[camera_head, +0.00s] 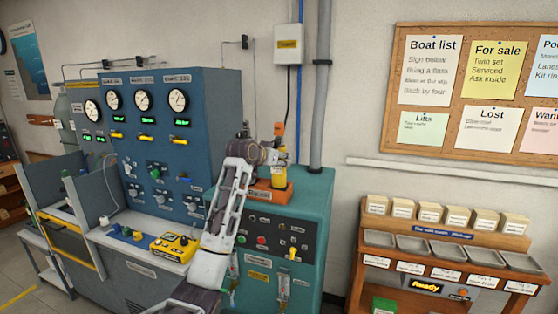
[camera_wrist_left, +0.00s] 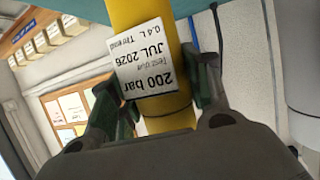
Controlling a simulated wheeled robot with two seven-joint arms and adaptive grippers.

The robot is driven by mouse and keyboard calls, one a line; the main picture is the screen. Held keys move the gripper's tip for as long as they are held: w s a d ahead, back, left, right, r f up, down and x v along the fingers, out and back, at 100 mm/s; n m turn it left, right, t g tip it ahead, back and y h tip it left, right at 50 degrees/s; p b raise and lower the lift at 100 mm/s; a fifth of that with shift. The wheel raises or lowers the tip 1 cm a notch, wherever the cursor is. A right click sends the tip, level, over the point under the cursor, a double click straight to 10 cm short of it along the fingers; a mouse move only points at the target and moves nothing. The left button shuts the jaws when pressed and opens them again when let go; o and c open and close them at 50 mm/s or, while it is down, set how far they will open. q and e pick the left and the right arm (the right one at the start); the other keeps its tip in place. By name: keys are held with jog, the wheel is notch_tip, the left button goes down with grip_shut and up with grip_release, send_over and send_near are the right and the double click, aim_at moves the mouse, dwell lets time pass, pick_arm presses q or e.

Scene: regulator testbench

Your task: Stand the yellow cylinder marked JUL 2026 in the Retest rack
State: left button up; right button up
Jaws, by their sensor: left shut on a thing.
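The yellow cylinder (camera_head: 280,174) with an orange top stands about upright at the orange rack (camera_head: 268,193) on the teal cabinet. The rack's front label is too small to read surely. In the left wrist view the cylinder (camera_wrist_left: 165,104) carries a white label reading JUL 2026 and 200 bar, upside down in the picture. My left gripper (camera_head: 271,156) is shut on the cylinder's body, with a finger on each side in the wrist view (camera_wrist_left: 158,92). The cylinder's foot is not clear, so I cannot tell whether it is seated. My right gripper is out of view.
The teal cabinet (camera_head: 312,212) has buttons and gauges on its front. A blue gauge panel (camera_head: 205,95) rises at left, with a yellow device (camera_head: 174,246) on the bench below. A wooden shelf (camera_head: 440,240) with trays stands at right.

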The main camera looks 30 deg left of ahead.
pick_arm(q)
jog(key=shift+r, duration=0.1)
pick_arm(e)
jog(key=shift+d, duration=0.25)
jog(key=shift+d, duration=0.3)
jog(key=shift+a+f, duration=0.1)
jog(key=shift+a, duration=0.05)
pick_arm(q)
jog(key=shift+f, duration=0.2)
jog(key=o, duration=1.3)
jog(key=shift+s, duration=0.1)
jog(key=shift+f, duration=0.1)
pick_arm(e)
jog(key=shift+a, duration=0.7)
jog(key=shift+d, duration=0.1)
